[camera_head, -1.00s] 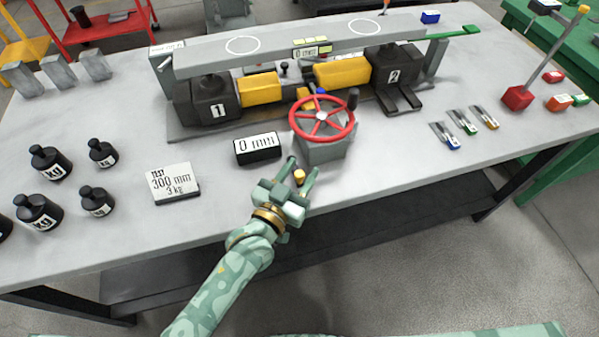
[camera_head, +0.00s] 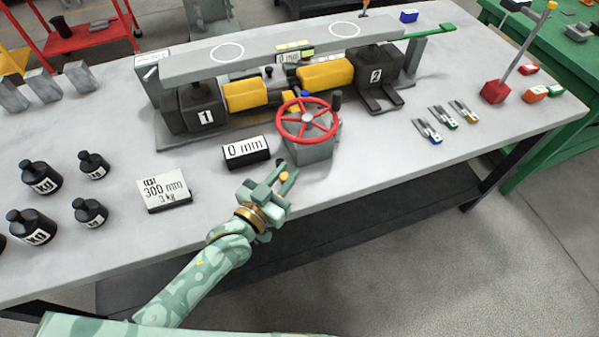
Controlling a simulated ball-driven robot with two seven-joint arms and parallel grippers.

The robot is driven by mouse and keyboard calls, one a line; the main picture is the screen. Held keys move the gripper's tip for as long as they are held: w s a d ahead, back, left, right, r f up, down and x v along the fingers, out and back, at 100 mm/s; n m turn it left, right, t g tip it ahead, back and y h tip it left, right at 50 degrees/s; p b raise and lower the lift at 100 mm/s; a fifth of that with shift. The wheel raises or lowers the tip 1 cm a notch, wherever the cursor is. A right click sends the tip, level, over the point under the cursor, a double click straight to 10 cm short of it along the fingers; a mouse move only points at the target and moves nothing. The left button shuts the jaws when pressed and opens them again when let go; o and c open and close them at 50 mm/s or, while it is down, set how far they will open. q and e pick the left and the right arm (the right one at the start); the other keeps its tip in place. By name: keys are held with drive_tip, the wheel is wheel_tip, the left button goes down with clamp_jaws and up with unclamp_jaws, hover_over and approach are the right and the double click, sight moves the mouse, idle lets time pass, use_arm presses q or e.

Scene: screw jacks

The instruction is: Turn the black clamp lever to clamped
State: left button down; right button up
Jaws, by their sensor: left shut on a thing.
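My left gripper (camera_head: 283,177) is at the front edge of the table, just in front of the grey gearbox (camera_head: 312,152) under the red handwheel (camera_head: 307,121). It is shut on a small dark piece, which I take to be the black clamp lever (camera_head: 281,164). The fingers hide most of it, so its angle cannot be told. A small orange knob (camera_head: 284,176) shows between the fingers. The handwheel has a black crank knob (camera_head: 337,97). My right gripper is not in view.
Behind the wheel, a grey beam (camera_head: 285,45) spans jack 1 (camera_head: 203,107) and jack 2 (camera_head: 377,75). A "0 mm" display (camera_head: 246,152), a test card (camera_head: 164,191) and several black weights (camera_head: 41,177) are left. Small clamps (camera_head: 428,130) lie right. The front edge right of the gripper is clear.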

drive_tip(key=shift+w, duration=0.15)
use_arm(q)
drive_tip(key=c, duration=1.3)
unclamp_jaws()
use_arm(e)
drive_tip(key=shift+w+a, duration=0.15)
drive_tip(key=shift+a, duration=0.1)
use_arm(q)
drive_tip(key=p+v, duration=0.2)
drive_tip(key=v, duration=1.4)
drive_tip(key=shift+s+p, duration=0.2)
drive_tip(key=shift+p, duration=0.1)
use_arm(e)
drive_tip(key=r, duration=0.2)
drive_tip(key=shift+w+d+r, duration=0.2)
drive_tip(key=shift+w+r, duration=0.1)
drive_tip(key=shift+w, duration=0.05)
